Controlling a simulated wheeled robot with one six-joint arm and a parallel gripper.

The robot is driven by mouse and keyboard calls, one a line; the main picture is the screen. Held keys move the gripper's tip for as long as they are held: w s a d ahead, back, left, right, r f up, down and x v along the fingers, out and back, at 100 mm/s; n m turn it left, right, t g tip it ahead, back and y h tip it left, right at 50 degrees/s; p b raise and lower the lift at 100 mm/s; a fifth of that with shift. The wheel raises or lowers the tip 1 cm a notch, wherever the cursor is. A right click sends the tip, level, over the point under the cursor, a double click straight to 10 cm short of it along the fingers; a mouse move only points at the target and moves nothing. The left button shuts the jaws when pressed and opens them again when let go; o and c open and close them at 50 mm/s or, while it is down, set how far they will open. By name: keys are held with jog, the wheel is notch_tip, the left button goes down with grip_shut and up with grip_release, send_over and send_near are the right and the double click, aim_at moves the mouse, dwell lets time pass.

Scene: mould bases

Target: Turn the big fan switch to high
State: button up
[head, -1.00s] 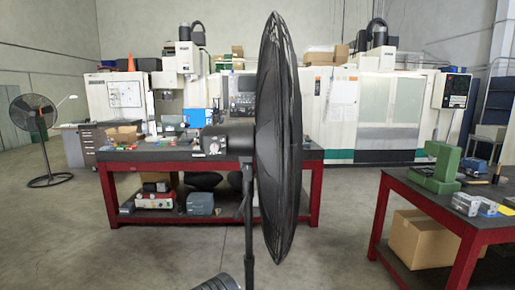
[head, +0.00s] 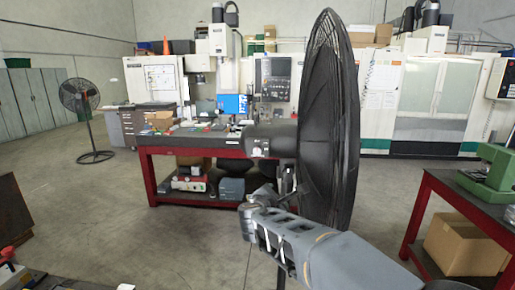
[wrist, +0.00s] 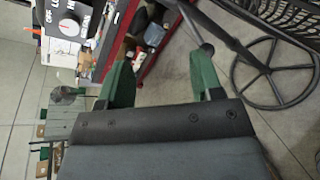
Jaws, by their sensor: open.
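The big fan (head: 335,120) stands close in front of me in the head view, its black cage seen nearly edge-on. Its motor housing (head: 275,138) sticks out to the left, with a small light switch panel (head: 258,149) at its rear end. In the wrist view the switch knob (wrist: 69,26) shows at the upper left on a dark plate with white labels, partly readable as OFF, LO and HIGH. Where the knob points I cannot tell. My gripper (wrist: 160,75) is open and empty, its green fingers apart. The knob lies beyond and left of the fingers, not touching them.
A red-framed workbench (head: 200,150) with items stands behind the fan. Another red bench (head: 455,195) with a green fixture is at the right. The fan's pole and round wire base (wrist: 272,75) show in the wrist view. A second fan (head: 80,95) stands far left. Floor at left is open.

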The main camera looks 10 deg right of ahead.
aim_at(257, 152)
jog(key=w+a+r+n+t+y, duration=0.2)
jog(key=w+a+r+n+t, duration=0.4)
jog(key=n, duration=0.4)
jog(key=shift+g, duration=0.6)
jog(key=p+x, duration=0.1)
jog(key=x, duration=0.2)
jog(key=p+x, duration=0.2)
jog(key=x, duration=0.2)
jog(key=d+r+p+x, duration=0.1)
jog(key=p+x, duration=0.1)
jog(key=x, duration=0.2)
jog(key=shift+d+r, duration=0.1)
jog(key=shift+d, duration=0.05)
jog(key=shift+p+x, duration=0.4)
jog(key=shift+x, duration=0.45)
jog(key=c, duration=0.9)
